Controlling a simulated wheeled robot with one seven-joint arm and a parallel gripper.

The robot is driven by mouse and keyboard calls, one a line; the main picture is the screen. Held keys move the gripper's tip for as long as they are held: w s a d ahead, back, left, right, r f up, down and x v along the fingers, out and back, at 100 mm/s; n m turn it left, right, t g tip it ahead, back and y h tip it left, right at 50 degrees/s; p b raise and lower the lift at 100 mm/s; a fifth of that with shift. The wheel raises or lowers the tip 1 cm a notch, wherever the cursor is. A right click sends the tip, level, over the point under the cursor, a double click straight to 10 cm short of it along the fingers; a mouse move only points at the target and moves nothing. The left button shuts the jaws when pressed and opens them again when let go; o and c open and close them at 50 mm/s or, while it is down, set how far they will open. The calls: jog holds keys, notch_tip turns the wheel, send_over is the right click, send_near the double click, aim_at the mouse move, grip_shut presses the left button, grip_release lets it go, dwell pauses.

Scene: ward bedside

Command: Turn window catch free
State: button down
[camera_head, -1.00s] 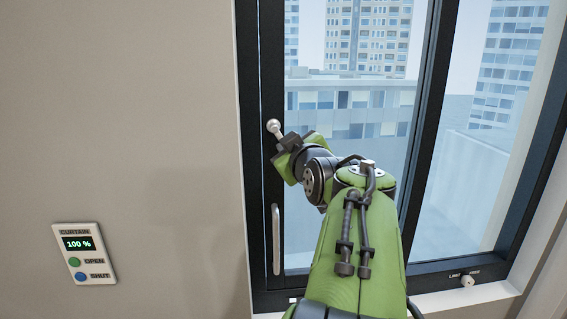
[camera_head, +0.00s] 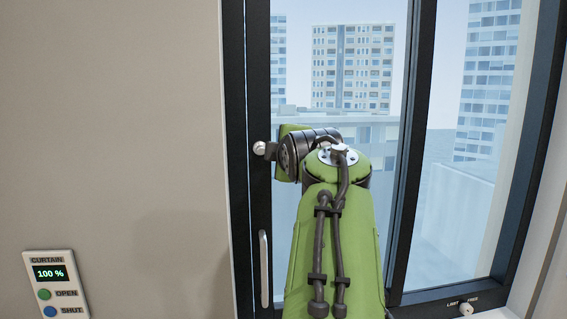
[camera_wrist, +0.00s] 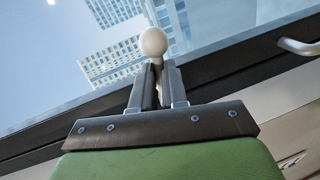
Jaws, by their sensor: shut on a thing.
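The window catch (camera_head: 259,148) shows as a pale, shiny round knob on the dark left upright of the window frame. In the wrist view its knob (camera_wrist: 154,42) stands just beyond my fingertips. My gripper (camera_wrist: 157,70) is shut on the catch, with the part just behind the knob between its two fingers. In the head view my gripper (camera_head: 269,150) reaches the catch from the right, about level. My wrist and fingers hide most of the catch there, so its exact angle cannot be told.
A silver pull handle (camera_head: 264,268) is upright on the same frame member below the catch. A curtain panel (camera_head: 56,284) reading 100 % is on the wall at left. A small knob marked LIMIT and FREE (camera_head: 466,310) is at lower right. Glass lies behind my arm.

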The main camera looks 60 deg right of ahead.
jog(key=shift+r+n, duration=0.25)
jog(key=shift+n, duration=0.35)
jog(key=shift+r, duration=0.1)
jog(key=c, duration=1.1)
grip_release()
jog(key=shift+a, duration=0.1)
jog(key=shift+c, duration=0.2)
jog(key=b+v, duration=0.1)
jog(key=v, duration=1.4)
jog(key=shift+a+r, duration=0.15)
jog(key=shift+a, duration=0.2)
jog(key=shift+s, duration=0.1)
